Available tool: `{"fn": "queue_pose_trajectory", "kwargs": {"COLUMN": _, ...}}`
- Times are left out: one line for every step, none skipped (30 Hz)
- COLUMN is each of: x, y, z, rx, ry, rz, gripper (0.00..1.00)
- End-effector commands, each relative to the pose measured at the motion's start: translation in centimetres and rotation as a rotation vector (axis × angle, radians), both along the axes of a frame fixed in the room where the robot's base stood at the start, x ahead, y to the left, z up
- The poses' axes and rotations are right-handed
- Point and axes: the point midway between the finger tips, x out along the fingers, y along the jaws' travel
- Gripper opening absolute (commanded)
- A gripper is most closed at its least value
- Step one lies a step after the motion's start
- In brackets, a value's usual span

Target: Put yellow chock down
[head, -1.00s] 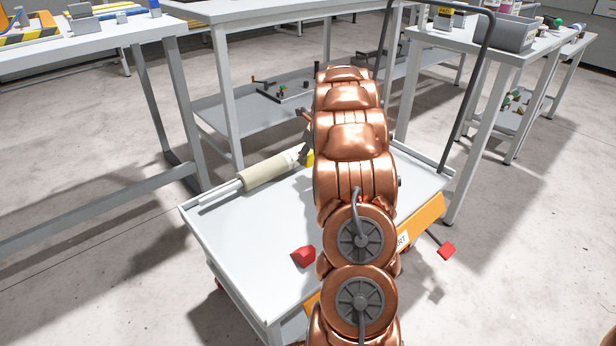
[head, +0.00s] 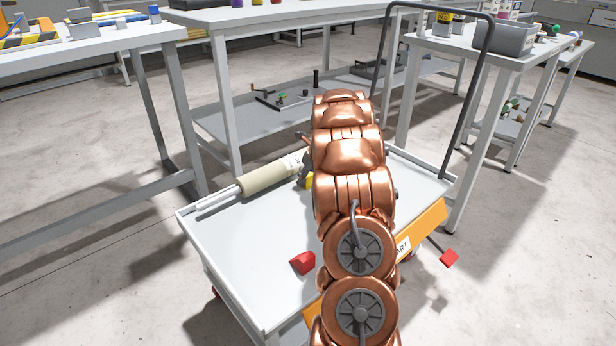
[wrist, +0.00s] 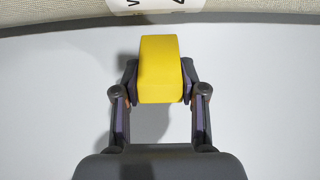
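The yellow chock (wrist: 160,72) is between the fingers of my gripper (wrist: 160,82) in the wrist view, with a finger pad against each side. My gripper is shut on it. In the head view only a bit of the yellow chock (head: 307,182) shows beside my copper arm, which hides most of the gripper. The chock is at or just above the grey cart top (head: 235,245), close to the beige roll (head: 270,176). A shadow lies beneath the chock in the wrist view; I cannot tell if it touches the surface.
A red chock (head: 303,262) sits on the cart top nearer the front. The roll lies along the cart's far edge. The cart has a raised rim and a dark handle (head: 483,80). Workbenches stand behind and to the left. The left part of the cart top is clear.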

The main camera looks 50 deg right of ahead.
Motion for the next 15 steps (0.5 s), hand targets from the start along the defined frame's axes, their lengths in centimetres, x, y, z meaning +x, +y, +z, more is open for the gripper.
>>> {"fn": "queue_pose_trajectory", "kwargs": {"x": 0.01, "y": -0.02, "z": 0.00, "rx": -0.001, "ry": 0.000, "rz": 0.000, "gripper": 0.48}}
{"fn": "queue_pose_trajectory", "kwargs": {"x": 0.01, "y": -0.02, "z": 0.00, "rx": -0.001, "ry": 0.000, "rz": 0.000, "gripper": 0.51}}
{"fn": "queue_pose_trajectory", "kwargs": {"x": 0.00, "y": -0.02, "z": 0.00, "rx": -0.001, "ry": 0.000, "rz": 0.000, "gripper": 0.55}}
{"fn": "queue_pose_trajectory", "kwargs": {"x": 0.00, "y": -0.02, "z": 0.00, "rx": -0.001, "ry": 0.000, "rz": 0.000, "gripper": 0.58}}
{"fn": "queue_pose_trajectory", "kwargs": {"x": 0.00, "y": -0.02, "z": 0.00, "rx": -0.001, "ry": 0.000, "rz": 0.000, "gripper": 0.61}}
{"fn": "queue_pose_trajectory", "kwargs": {"x": 0.01, "y": -0.02, "z": 0.02, "rx": -0.001, "ry": -0.001, "rz": 0.000, "gripper": 0.66}}
{"fn": "queue_pose_trajectory", "kwargs": {"x": 0.01, "y": -0.02, "z": 0.02, "rx": -0.001, "ry": -0.001, "rz": 0.000, "gripper": 0.66}}
{"fn": "queue_pose_trajectory", "kwargs": {"x": 0.01, "y": -0.02, "z": 0.02, "rx": -0.001, "ry": -0.001, "rz": 0.000, "gripper": 0.66}}
{"fn": "queue_pose_trajectory", "kwargs": {"x": 0.00, "y": -0.02, "z": 0.01, "rx": -0.001, "ry": -0.001, "rz": 0.000, "gripper": 0.66}}
{"fn": "queue_pose_trajectory", "kwargs": {"x": 0.00, "y": -0.02, "z": 0.01, "rx": -0.001, "ry": -0.001, "rz": 0.000, "gripper": 0.66}}
{"fn": "queue_pose_trajectory", "kwargs": {"x": 0.00, "y": -0.02, "z": 0.01, "rx": -0.001, "ry": -0.001, "rz": 0.000, "gripper": 0.66}}
{"fn": "queue_pose_trajectory", "kwargs": {"x": -0.01, "y": -0.02, "z": 0.01, "rx": -0.001, "ry": -0.001, "rz": 0.000, "gripper": 0.66}}
{"fn": "queue_pose_trajectory", "kwargs": {"x": 0.00, "y": -0.03, "z": 0.01, "rx": -0.001, "ry": -0.001, "rz": 0.000, "gripper": 0.66}}
{"fn": "queue_pose_trajectory", "kwargs": {"x": 0.00, "y": -0.02, "z": 0.01, "rx": -0.001, "ry": -0.001, "rz": 0.000, "gripper": 0.66}}
{"fn": "queue_pose_trajectory", "kwargs": {"x": 0.00, "y": -0.03, "z": 0.01, "rx": -0.001, "ry": -0.001, "rz": 0.000, "gripper": 0.66}}
